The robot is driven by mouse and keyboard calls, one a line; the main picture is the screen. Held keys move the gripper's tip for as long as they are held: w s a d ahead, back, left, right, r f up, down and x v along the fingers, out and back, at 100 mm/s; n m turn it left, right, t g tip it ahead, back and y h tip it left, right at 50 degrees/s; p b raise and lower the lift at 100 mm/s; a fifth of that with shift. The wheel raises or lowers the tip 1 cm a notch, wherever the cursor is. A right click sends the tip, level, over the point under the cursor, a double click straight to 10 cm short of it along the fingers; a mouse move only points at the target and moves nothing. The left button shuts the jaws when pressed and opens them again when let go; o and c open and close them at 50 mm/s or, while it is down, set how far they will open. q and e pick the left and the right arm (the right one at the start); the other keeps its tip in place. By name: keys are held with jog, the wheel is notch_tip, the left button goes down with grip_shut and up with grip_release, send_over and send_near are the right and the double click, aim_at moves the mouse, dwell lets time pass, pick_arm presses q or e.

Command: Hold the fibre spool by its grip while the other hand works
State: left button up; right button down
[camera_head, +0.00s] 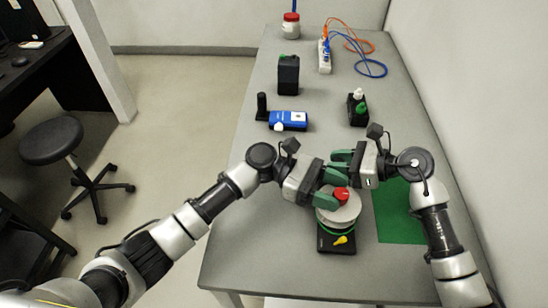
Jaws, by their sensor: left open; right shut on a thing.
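The fibre spool (345,213) is a pale round drum with green fibre around its lower edge and a red knob (341,194) on top. It sits upright on a black base (328,243) with a yellow piece (343,240) at the front. My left gripper (339,187) is open, with its green fingers beside the red knob; contact cannot be told. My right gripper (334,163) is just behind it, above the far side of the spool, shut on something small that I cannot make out. The fingers hide part of the spool's far side.
A green mat (396,222) lies to the right, partly under my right arm. Behind stand a black holder with small bottles (358,108), a blue device (288,121), a black box (288,75), a power strip (325,57) with orange and blue cables, and a red-lidded jar (291,27).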

pick_arm(q)
jog(key=shift+r+t, duration=0.1)
jog(key=shift+t, duration=0.2)
